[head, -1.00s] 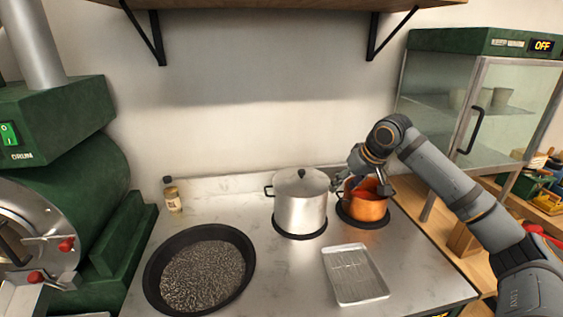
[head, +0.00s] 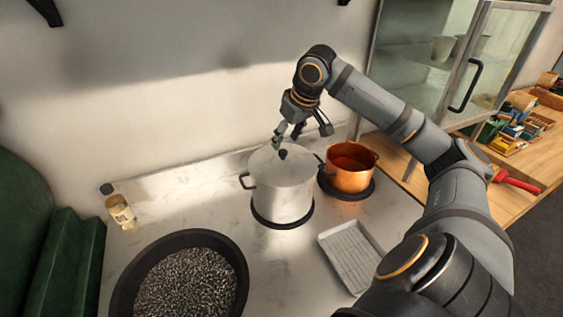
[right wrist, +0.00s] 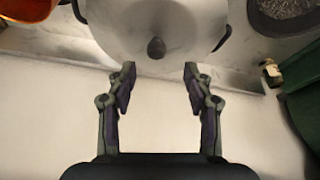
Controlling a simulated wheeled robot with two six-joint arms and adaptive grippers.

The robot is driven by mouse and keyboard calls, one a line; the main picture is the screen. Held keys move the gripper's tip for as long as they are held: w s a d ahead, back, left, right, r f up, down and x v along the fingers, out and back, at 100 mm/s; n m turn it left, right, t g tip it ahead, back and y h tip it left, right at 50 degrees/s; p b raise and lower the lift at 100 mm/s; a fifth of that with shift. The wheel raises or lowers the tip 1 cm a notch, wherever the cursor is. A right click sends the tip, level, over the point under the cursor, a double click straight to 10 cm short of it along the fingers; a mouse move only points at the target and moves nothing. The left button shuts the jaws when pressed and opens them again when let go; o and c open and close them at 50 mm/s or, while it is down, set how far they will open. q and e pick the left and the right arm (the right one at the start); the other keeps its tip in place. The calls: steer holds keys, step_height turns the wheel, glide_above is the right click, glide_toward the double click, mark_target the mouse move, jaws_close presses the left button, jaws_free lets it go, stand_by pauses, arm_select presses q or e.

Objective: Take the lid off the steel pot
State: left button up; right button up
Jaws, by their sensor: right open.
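The steel pot (head: 281,200) stands on a round dark burner, and its lid (head: 270,165) is on it with a dark knob (head: 282,154) on top. In the right wrist view the lid (right wrist: 115,25) fills the top middle, and its knob (right wrist: 156,48) lies just beyond the gap between my fingertips. My right gripper (head: 288,137) is above the lid, close to the knob. In the right wrist view my right gripper (right wrist: 158,72) is open with nothing between its fingers. My left gripper is not in view.
A copper pot (head: 349,178) with reddish contents stands right of the steel pot. A metal tray (head: 350,256) lies in front. A black pan (head: 235,250) of dark grains is at front left, near an oil bottle (head: 121,212). A glass-doored cabinet (head: 470,75) is at right.

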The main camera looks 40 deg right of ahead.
mark_target(283, 150)
steer(key=shift+f, duration=0.35)
steer(key=x, duration=0.1)
steer(key=p+x, duration=0.1)
steer(key=x, duration=0.1)
steer(key=shift+w+d+f, duration=0.15)
steer(key=shift+d+f, duration=0.05)
steer(key=shift+f, duration=0.1)
steer(key=shift+w+d+f, duration=0.1)
steer(key=shift+w+f, duration=0.1)
steer(key=shift+f, duration=0.2)
steer(key=shift+s+r, duration=0.1)
steer(key=shift+s, duration=0.05)
steer(key=c, duration=0.4)
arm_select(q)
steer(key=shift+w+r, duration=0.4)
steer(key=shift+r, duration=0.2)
arm_select(e)
jaws_close()
